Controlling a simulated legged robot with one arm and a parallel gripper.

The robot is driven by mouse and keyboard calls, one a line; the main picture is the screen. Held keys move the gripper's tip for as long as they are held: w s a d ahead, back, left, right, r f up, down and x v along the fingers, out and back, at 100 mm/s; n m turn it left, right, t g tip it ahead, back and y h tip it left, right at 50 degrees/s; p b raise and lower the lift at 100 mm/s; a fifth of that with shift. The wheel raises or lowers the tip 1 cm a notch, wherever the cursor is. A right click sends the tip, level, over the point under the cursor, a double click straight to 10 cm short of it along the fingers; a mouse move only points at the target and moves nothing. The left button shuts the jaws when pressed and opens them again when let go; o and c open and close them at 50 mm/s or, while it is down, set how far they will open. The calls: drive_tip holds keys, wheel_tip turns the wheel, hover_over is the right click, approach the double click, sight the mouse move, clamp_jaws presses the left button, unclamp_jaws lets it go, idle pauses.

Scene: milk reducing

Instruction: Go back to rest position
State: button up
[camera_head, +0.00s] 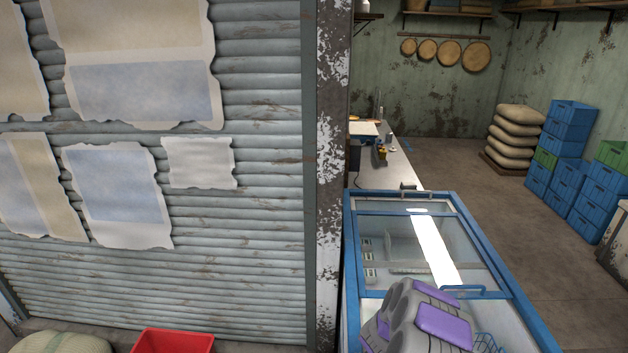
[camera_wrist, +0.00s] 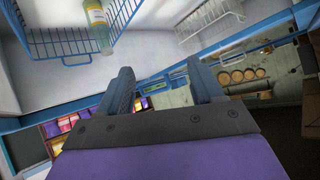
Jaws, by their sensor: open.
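My gripper (camera_wrist: 167,82) shows in the wrist view with its two dark fingers spread apart and nothing between them. In the head view my grey and purple arm is over the near end of a blue-framed chest freezer (camera_head: 395,207); the fingertips cannot be made out there. In the wrist view a blue wire basket (camera_wrist: 62,58) is at the upper left, with a pale yellowish bottle (camera_wrist: 97,28) in it. The bottle is apart from the fingers. Part of the basket (camera_head: 486,343) also shows in the head view beside my arm.
A metal shutter wall with torn posters (camera_head: 115,185) and a peeling post (camera_head: 330,180) stand left of the freezer. A red crate (camera_head: 172,341) and a sack (camera_head: 70,344) are at the lower left. Blue crates (camera_head: 570,130) and stacked sacks (camera_head: 515,135) stand at the back right. Floor between is clear.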

drive_tip(key=w+a+r+n+y+b, duration=0.15)
drive_tip(key=a+r+y, duration=0.35)
drive_tip(key=a, duration=0.5)
drive_tip(key=s+a+r+n+g+y+b, duration=0.25)
drive_tip(key=s+a+r+n+y, duration=0.35)
drive_tip(key=s+a+r, duration=0.65)
drive_tip(key=s+d+r+n+g+h+b, duration=0.1)
drive_tip(key=s+d+r+g, duration=0.1)
drive_tip(key=s, duration=1)
drive_tip(key=s+d+r+n+g+h+b, duration=0.1)
drive_tip(key=s+d+g+b, duration=0.1)
drive_tip(key=s, duration=1)
drive_tip(key=s+d+r+n+g+h+b, duration=0.1)
drive_tip(key=s+d+r+g+h, duration=0.1)
drive_tip(key=s, duration=1.1)
drive_tip(key=shift+d+r+g, duration=0.35)
drive_tip(key=shift+d+g, duration=0.4)
drive_tip(key=shift+d, duration=0.45)
